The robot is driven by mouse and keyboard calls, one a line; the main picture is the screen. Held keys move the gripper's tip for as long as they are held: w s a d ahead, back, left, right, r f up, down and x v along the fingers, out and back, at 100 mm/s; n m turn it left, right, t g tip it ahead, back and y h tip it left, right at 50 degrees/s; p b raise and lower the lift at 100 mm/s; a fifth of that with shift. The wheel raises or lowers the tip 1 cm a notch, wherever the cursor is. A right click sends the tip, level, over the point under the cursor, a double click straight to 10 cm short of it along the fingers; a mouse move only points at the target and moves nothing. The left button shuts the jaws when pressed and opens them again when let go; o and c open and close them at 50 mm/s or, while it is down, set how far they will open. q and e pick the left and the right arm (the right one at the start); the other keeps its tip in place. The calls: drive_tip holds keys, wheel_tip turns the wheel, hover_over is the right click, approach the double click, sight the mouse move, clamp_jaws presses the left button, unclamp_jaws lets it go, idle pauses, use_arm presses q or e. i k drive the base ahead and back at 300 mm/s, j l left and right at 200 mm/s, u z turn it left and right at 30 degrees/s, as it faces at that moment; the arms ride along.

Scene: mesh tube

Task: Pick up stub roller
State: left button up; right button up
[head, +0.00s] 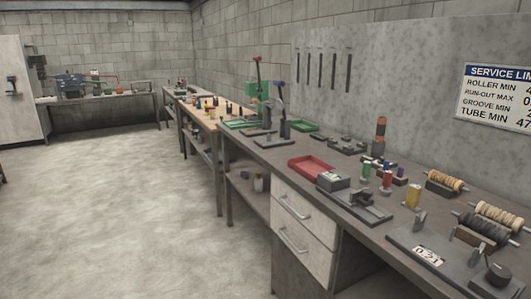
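Several roller-like parts lie at the right end of the long workbench. An orange-tan ribbed roller (445,181) rests on a dark stand. A pale tan ribbed roller (500,215) and a dark ribbed roller (483,229) lie on shafts near the right edge. A short yellow cylinder (413,196) stands upright in front of them. Small coloured spools, including a red one (387,178), stand farther left. I cannot tell which of these is the stub roller. Neither of my grippers is in view.
The workbench (262,154) runs along the wall, with drawers (305,222) below. The concrete floor (120,210) at left is clear.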

sight(516, 224)
drive_tip(key=z, duration=1.45)
